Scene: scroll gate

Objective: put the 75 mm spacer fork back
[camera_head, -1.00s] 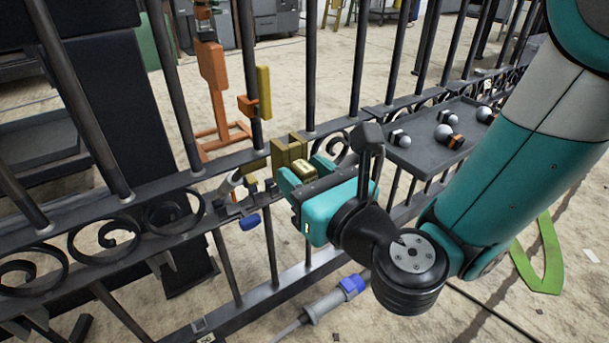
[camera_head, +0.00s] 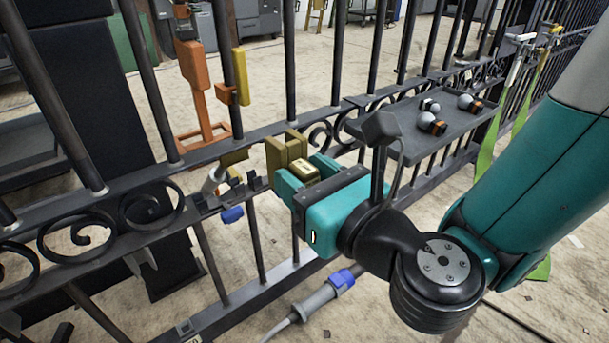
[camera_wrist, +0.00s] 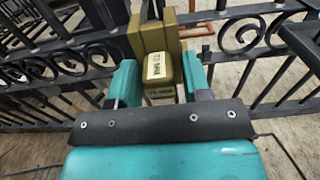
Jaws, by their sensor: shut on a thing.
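The olive-yellow spacer fork (camera_head: 292,151) is held between the teal jaws of my gripper (camera_head: 303,180), in front of the gate's rails. In the wrist view the fork (camera_wrist: 154,42) stands up between the jaws of my gripper (camera_wrist: 157,85). It carries a pale label (camera_wrist: 156,66) that seems to read 75 mm, though the text is blurred. To the left of the fork, a dark bracket with small slots (camera_head: 243,190) sits on the gate rail. Whether the fork touches the gate cannot be told.
A grey tray (camera_head: 395,127) with several white-knobbed pieces hangs on the gate at right. An orange stand (camera_head: 203,100) and a yellow block (camera_head: 241,75) are behind or on the bars at left. A grey-and-blue tool (camera_head: 325,298) with a cable lies below.

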